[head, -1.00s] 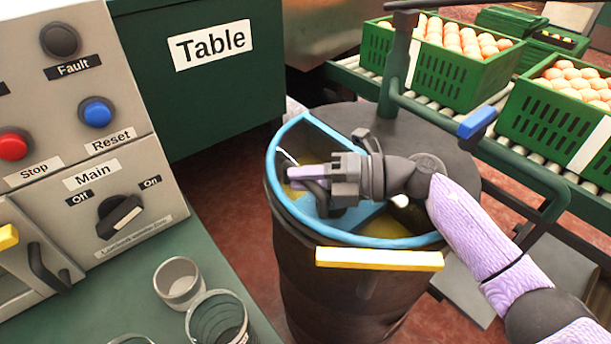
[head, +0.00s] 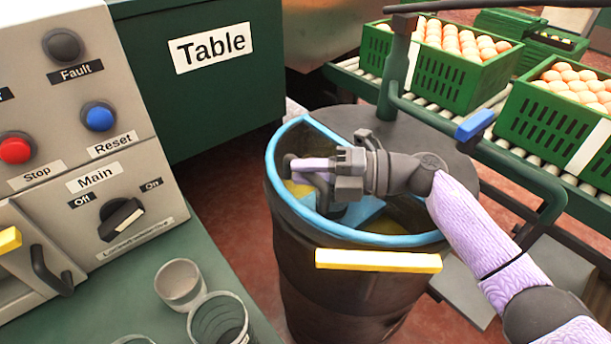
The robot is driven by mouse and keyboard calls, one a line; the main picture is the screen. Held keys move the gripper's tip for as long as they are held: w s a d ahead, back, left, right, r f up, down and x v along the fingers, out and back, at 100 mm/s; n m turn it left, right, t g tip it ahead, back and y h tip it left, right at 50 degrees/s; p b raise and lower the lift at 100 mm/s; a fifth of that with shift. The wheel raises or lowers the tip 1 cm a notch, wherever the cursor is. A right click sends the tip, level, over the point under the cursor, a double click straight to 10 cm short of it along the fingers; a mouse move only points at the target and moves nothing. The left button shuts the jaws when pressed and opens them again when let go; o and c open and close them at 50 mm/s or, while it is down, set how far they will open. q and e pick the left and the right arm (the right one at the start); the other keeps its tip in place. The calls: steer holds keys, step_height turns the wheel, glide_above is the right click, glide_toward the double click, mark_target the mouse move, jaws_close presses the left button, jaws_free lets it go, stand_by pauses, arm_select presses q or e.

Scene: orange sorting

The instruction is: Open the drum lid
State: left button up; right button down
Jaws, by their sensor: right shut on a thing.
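The dark drum (head: 325,290) stands in the middle of the view, with a light blue rim (head: 276,178) around the front half of its top. A flat dark grey lid section (head: 440,140) covers the back right half. Inside the blue rim I see yellow and blue surfaces. My right gripper (head: 302,172) reaches over the front half from the right, shut on a dark handle-like part at the drum top. The gripper hides most of that part, and I cannot tell how far the lid is raised. My left gripper is not in view.
A yellow bar (head: 378,261) sits at the drum's front. The control panel (head: 75,130) and a green counter with cups (head: 181,285) are at left.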

steer(key=d+r+m+y, duration=0.1)
steer(key=w+r+m+y, duration=0.1)
steer(key=r, duration=0.1)
steer(key=d+r+m+t+y, duration=0.1)
steer(key=r, duration=0.1)
steer(key=shift+w+d, duration=0.35)
steer(key=shift+w, duration=0.05)
steer(key=shift+w+d+r+m+t+y, duration=0.45)
steer(key=shift+d+r+m, duration=0.2)
steer(key=shift+r+m, duration=0.2)
